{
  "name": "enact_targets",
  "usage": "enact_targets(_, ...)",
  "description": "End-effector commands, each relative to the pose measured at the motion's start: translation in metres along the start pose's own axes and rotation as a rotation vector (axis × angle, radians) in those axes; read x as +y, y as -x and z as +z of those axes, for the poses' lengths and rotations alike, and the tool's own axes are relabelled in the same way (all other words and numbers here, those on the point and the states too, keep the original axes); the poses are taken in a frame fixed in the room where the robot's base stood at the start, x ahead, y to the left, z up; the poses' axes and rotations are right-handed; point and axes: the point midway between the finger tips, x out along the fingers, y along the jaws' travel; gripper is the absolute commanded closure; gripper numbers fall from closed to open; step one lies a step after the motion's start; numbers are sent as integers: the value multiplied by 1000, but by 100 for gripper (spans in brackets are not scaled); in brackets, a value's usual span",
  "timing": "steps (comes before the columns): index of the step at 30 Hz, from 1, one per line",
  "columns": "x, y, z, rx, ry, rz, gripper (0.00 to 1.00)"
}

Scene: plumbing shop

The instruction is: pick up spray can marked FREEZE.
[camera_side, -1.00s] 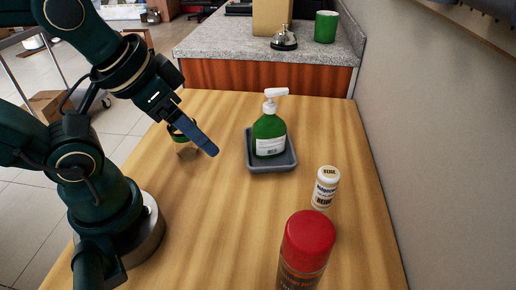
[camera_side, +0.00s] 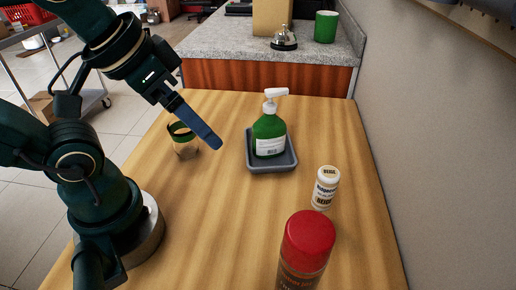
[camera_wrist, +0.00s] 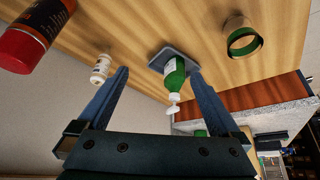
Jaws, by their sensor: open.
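A dark can with a red cap (camera_side: 306,250) stands upright at the near right of the table in the side view. Its bottom is cut off by the frame edge, and I cannot read FREEZE on it. It also shows at the upper left of the wrist view (camera_wrist: 35,32). My gripper (camera_side: 217,145) is open and empty above the table, left of the green pump bottle and well away from the red-capped can. In the wrist view both blue fingers (camera_wrist: 160,76) are spread apart with nothing held between them.
A green pump bottle (camera_side: 269,134) stands in a grey tray (camera_side: 272,169) at mid-table. A small white labelled bottle (camera_side: 325,188) stands just behind the red-capped can. A wall bounds the right; the table's near middle is clear.

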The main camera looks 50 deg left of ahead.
Motion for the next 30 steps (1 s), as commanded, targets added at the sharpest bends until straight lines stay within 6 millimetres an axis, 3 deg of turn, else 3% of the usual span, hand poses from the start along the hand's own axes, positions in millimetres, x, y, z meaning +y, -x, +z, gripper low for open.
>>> enact_targets(4, 0, 25, -15, 6, 0, 0, 0)
enact_targets(14, 42, 34, -47, -138, -29, 80, 0)
enact_targets(21, 102, 32, -65, -286, -67, 109, 0)
enact_targets(25, 137, 28, -64, -357, -89, 102, 0)
enact_targets(30, 167, 23, -57, -412, -108, 84, 0)
